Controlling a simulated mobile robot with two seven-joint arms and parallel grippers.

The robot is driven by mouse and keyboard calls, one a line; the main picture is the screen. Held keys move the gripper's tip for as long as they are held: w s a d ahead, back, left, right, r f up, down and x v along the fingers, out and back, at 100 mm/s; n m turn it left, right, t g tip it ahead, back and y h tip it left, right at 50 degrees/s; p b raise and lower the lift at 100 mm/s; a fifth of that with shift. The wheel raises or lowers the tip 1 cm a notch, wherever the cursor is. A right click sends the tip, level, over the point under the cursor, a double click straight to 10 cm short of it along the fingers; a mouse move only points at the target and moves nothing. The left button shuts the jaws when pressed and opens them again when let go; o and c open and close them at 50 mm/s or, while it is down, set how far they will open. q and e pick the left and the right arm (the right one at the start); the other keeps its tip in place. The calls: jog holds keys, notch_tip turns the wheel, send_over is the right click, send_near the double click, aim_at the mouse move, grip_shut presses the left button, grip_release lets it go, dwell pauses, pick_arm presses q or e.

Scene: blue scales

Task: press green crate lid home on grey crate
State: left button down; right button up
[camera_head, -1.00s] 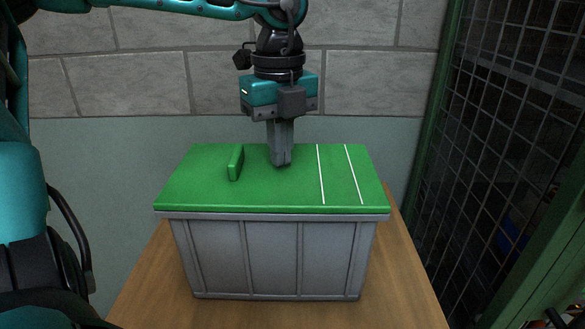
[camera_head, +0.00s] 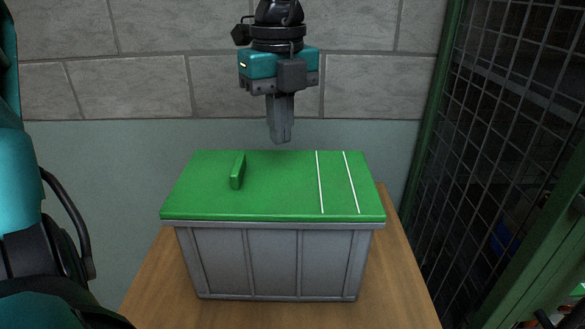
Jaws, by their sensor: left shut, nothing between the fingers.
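The green crate lid (camera_head: 285,190) lies flat on top of the grey crate (camera_head: 275,262). Its front edge runs along the crate's grey rim with no clear gap visible at the front; the back and far sides are hidden. The lid has a raised green handle (camera_head: 238,171) left of its middle and two white lines across its right part. My left gripper (camera_head: 281,138) points down above the lid's back edge, shut and empty, apart from the lid. My right gripper is not in view.
The crate stands on a wooden table (camera_head: 405,290), with bare wood at both sides. A pale wall (camera_head: 110,165) with stone blocks above is behind. A green-framed dark mesh (camera_head: 480,170) stands at the right.

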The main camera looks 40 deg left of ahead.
pick_arm(q)
notch_tip(320, 180, up, 4)
jog(key=shift+f+p, duration=0.1)
jog(key=shift+p, duration=0.9)
